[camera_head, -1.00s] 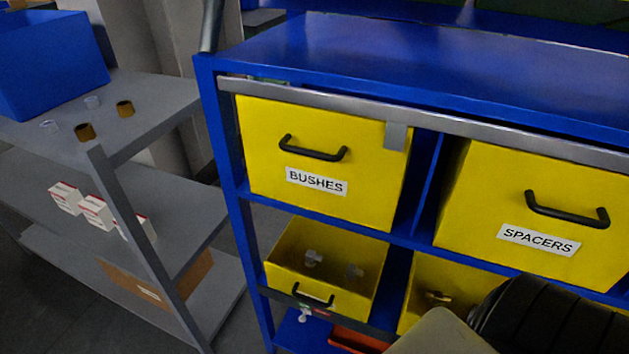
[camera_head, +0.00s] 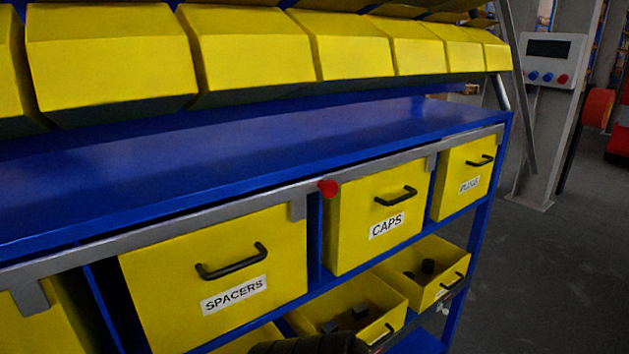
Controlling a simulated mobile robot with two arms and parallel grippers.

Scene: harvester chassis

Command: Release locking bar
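The locking bar (camera_head: 255,195) is a long grey metal strip. It runs along the front of the blue shelf, just under the top surface and across the upper edges of the yellow drawers. A red knob (camera_head: 328,188) sits on it, between the spacers drawer (camera_head: 160,290) and the caps drawer (camera_head: 345,235). Short grey tabs (camera_head: 298,209) hang from the bar over the drawer fronts. A dark rounded part, perhaps of my arm, shows at the bottom edge. Neither gripper can be made out.
The plugs drawer (camera_head: 450,195) is at the right end. Open yellow bins (camera_head: 425,282) holding dark parts are below. Yellow bins (camera_head: 255,55) line the back above the clear blue top (camera_head: 230,150). A control box (camera_head: 549,60) stands right, with open floor before it.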

